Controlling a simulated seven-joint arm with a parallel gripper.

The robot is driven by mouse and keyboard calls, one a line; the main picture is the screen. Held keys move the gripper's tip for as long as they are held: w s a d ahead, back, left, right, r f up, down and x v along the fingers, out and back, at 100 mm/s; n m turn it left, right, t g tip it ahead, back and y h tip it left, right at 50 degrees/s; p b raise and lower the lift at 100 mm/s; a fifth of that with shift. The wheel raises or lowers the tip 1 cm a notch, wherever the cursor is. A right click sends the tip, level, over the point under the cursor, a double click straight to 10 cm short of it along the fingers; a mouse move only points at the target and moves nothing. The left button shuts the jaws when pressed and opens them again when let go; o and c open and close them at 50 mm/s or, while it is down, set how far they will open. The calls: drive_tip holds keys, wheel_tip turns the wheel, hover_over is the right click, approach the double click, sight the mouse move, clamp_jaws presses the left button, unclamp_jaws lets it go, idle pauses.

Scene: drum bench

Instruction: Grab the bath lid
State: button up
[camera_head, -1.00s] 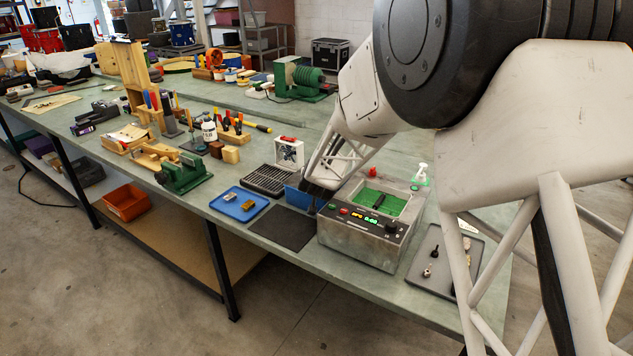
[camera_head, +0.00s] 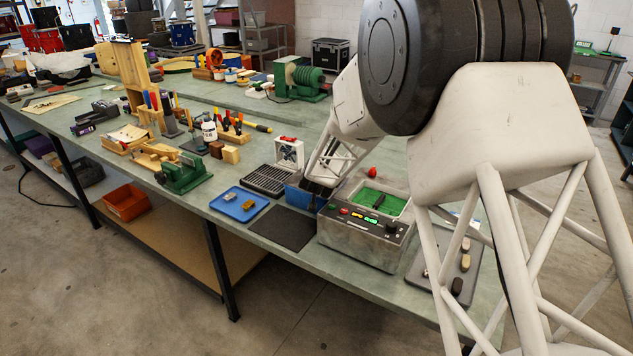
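The grey bath (camera_head: 352,238) stands at the bench's front edge, with lit displays and buttons on its front panel. Its top shows a green area (camera_head: 366,197) with a small dark bar on it. A blue piece (camera_head: 300,198) sits on the bench just left of the bath; it may be the bath lid, but I cannot tell for sure. My gripper (camera_head: 317,190) points down over the blue piece, beside the bath's left rear corner. Its fingers are dark and small here, so their opening and any contact are unclear.
A dark mat (camera_head: 283,228), a blue tray (camera_head: 239,204) with small parts and a black grate (camera_head: 267,180) lie left of the bath. A white-framed fan box (camera_head: 289,152) stands behind. A grey tray (camera_head: 430,265) lies right, partly behind my arm. A red knob (camera_head: 372,171) shows behind the bath.

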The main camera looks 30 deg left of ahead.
idle(0.4)
clamp_jaws()
drive_tip(key=shift+r, duration=0.15)
drive_tip(key=shift+r, duration=4.85)
